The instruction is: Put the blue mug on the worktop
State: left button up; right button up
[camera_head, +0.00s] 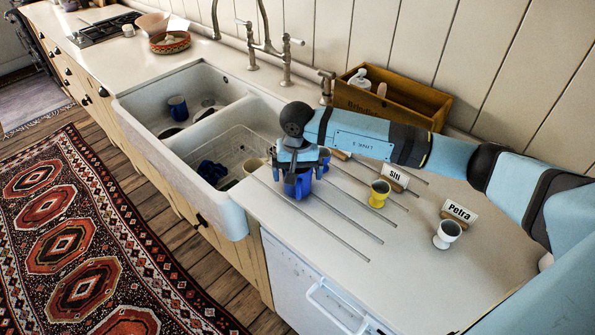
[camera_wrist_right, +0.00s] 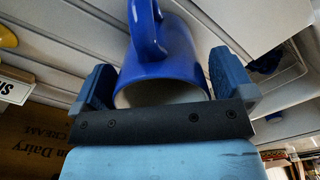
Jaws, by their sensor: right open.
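A blue mug (camera_head: 297,187) stands on the pale worktop (camera_head: 330,270), on the grooved part just right of the sink. My right gripper (camera_head: 303,165) is over it and hides its upper part. In the right wrist view the mug (camera_wrist_right: 165,52) shows its handle and open rim between the two fingers of my gripper (camera_wrist_right: 160,88). The jaws are open, one finger on each side of the mug. My left gripper is not in view.
A yellow cup (camera_head: 379,193) by the "Siti" card (camera_head: 395,178) and a white cup (camera_head: 447,234) by the "Petra" card (camera_head: 460,212) stand to the right. A wooden crate (camera_head: 440,102) is behind. The sink (camera_head: 240,205) lies left. The front worktop is clear.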

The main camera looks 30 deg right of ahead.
jog(key=shift+w+r, duration=0.1)
jog(key=shift+r, duration=0.4)
notch_tip(320, 180, up, 11)
jog(key=b, duration=0.2)
